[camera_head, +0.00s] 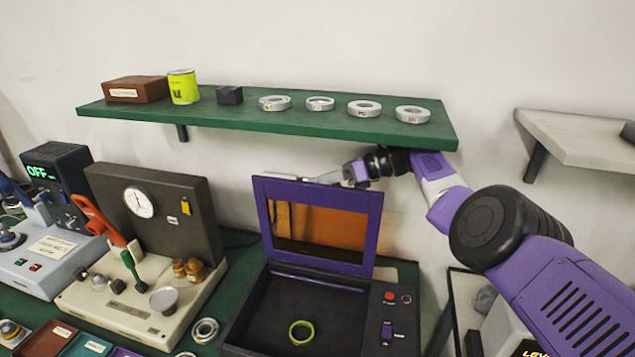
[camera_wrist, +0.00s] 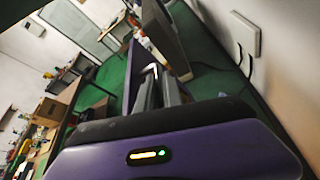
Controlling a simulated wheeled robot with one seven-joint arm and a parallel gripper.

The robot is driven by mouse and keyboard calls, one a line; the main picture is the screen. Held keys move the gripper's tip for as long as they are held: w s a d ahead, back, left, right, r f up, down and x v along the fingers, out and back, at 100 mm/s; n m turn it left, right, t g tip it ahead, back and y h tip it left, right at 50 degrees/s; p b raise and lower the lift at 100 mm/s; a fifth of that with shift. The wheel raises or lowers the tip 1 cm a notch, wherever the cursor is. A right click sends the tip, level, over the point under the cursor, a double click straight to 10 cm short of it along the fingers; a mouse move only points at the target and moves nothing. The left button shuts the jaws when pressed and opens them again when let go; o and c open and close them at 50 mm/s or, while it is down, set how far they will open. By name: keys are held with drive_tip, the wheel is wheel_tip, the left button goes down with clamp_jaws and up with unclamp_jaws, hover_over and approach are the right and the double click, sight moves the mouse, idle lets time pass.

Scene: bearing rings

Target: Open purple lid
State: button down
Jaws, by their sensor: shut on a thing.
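The purple lid (camera_head: 373,230) stands raised, close to upright, at the back of a black box (camera_head: 262,300). It has an amber see-through window (camera_head: 318,224). My gripper (camera_head: 318,179) is at the lid's top edge, reaching in from the right, and is shut on that edge. In the wrist view my gripper's fingers (camera_wrist: 158,88) point away from the camera, and the lid (camera_wrist: 130,75) shows as a thin purple strip by them. The exact contact is small and partly hidden by the fingers. A yellow-green ring (camera_head: 301,333) lies inside the open box.
A green shelf (camera_head: 290,122) with several metal rings, a yellow can (camera_head: 183,87) and a brown box (camera_head: 136,90) hangs just above my gripper. A gauge machine (camera_head: 150,225) stands left of the box. Buttons (camera_head: 390,297) sit on the box's right side.

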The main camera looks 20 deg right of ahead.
drive_tip(key=shift+d+r, duration=0.25)
drive_tip(key=c, duration=1.8)
unclamp_jaws()
drive_tip(key=shift+o, duration=0.2)
drive_tip(key=shift+f, duration=0.1)
drive_tip(key=shift+a, duration=0.1)
